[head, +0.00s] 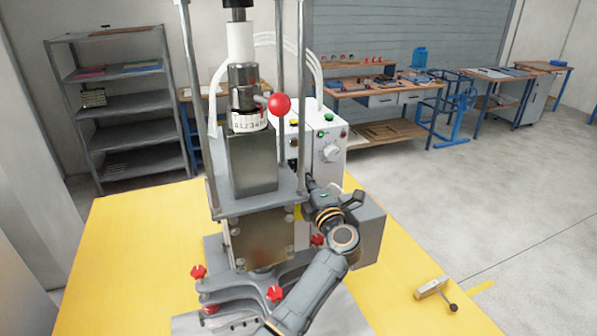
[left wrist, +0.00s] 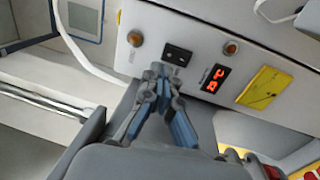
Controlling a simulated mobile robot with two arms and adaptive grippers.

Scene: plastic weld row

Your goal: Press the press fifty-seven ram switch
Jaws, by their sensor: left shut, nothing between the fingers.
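A black switch (left wrist: 177,55) sits on a pale panel (left wrist: 200,30) in the left wrist view, between two orange round lamps. My left gripper (left wrist: 160,72) is shut and empty. Its fingertips appear just below and left of the switch; I cannot tell whether they touch the panel. In the head view my left gripper (head: 309,184) is beside the press (head: 252,165), at the lower part of the white control box (head: 335,176). The switch cannot be made out there. My right gripper is not in view.
The left wrist view shows a red lit display (left wrist: 214,78) and a yellow label (left wrist: 264,87). The press has a red ball knob (head: 279,104) and red clamp knobs. A small hammer-like tool (head: 436,289) lies on the yellow table (head: 120,240). Shelves and workbenches stand behind.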

